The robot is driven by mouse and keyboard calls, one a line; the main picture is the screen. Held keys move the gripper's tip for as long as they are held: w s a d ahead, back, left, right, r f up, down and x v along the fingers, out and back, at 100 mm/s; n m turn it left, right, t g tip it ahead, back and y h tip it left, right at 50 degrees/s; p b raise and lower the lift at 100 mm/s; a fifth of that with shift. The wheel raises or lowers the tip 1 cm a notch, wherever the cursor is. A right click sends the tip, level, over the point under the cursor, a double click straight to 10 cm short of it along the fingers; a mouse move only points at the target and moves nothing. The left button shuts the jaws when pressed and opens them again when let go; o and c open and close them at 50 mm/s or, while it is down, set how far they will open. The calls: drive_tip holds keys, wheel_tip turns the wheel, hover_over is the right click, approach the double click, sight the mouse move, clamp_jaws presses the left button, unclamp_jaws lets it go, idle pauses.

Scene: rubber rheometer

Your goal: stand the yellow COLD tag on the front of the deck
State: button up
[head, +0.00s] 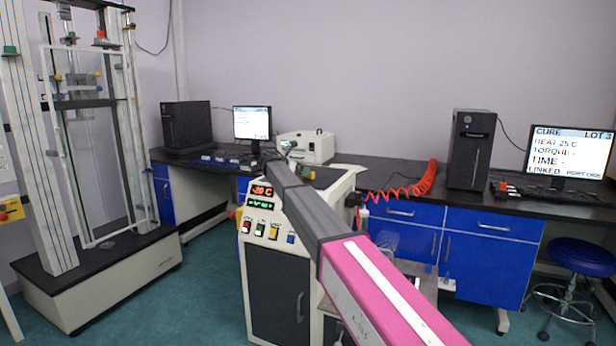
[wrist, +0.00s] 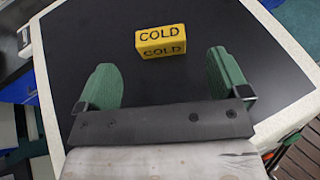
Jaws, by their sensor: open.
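The yellow COLD tag (wrist: 160,42) is a small block with black COLD lettering on two visible faces. In the wrist view it rests on the black deck (wrist: 80,40), ahead of my gripper and roughly centred between the fingers. My gripper (wrist: 162,68) is open, with its green fingers wide apart and nothing held. The tag appears beyond the fingertips, not touched by them.
The machine's front has a red display (head: 262,191) and several coloured buttons. A tall test frame (head: 95,130) stands at left. A bench with a white box (head: 305,147), a black computer tower (head: 470,150) and a coiled red hose (head: 415,185) runs behind. Bare deck surrounds the tag.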

drive_tip(key=shift+x, duration=3.05)
drive_tip(key=shift+f, duration=0.1)
drive_tip(key=c, duration=1.1)
drive_tip(key=shift+o, duration=0.2)
